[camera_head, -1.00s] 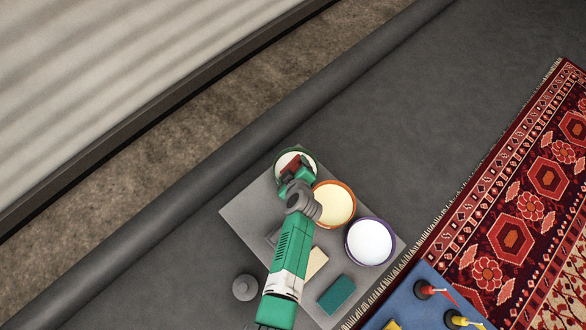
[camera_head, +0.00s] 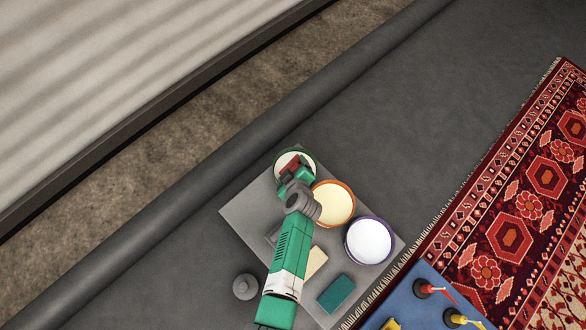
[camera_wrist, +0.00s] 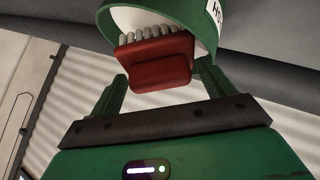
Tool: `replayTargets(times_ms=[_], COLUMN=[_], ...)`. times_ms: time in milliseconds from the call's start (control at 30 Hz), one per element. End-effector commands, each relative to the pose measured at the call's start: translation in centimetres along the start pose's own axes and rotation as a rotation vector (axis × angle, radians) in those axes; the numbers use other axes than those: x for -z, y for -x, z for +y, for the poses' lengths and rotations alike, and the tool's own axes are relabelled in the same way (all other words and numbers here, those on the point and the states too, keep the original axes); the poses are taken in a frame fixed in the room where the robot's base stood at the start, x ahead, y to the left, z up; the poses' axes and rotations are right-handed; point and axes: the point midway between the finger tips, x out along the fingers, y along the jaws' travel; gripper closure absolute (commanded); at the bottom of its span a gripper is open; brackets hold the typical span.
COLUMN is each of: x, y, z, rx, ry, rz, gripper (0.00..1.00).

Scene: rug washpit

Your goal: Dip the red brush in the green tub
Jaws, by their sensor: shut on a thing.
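The green tub (camera_head: 308,155) stands at the far corner of a grey board, with a pale inside. It also shows at the top of the wrist view (camera_wrist: 207,38), with part of a label on its wall. My gripper (camera_wrist: 162,88) is shut on the red brush (camera_wrist: 155,62). The brush's grey bristles (camera_wrist: 150,47) face the tub. In the head view the red brush (camera_head: 289,166) overlaps the tub's opening, with my gripper (camera_head: 293,174) just behind it. I cannot tell whether the bristles touch what is in the tub.
An orange-rimmed tub (camera_head: 335,202) and a purple-rimmed tub (camera_head: 369,242) stand close by on the grey board (camera_head: 245,207). A teal block (camera_head: 336,294) and a cream block (camera_head: 316,262) lie nearer. A patterned rug (camera_head: 510,235) and blue tray (camera_head: 418,298) are at right.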

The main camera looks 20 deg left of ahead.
Motion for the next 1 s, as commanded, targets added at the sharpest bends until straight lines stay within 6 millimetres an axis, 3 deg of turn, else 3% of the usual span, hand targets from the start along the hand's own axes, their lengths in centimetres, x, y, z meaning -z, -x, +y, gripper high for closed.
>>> replayTargets(times_ms=[600,1000], x=[4.8,5.4], y=[5.3,6.0], z=[4.2,4.7], rx=[-0.006,-0.005], ry=[0.000,0.000], rz=[0.003,0.002], gripper=[0.37,0.37])
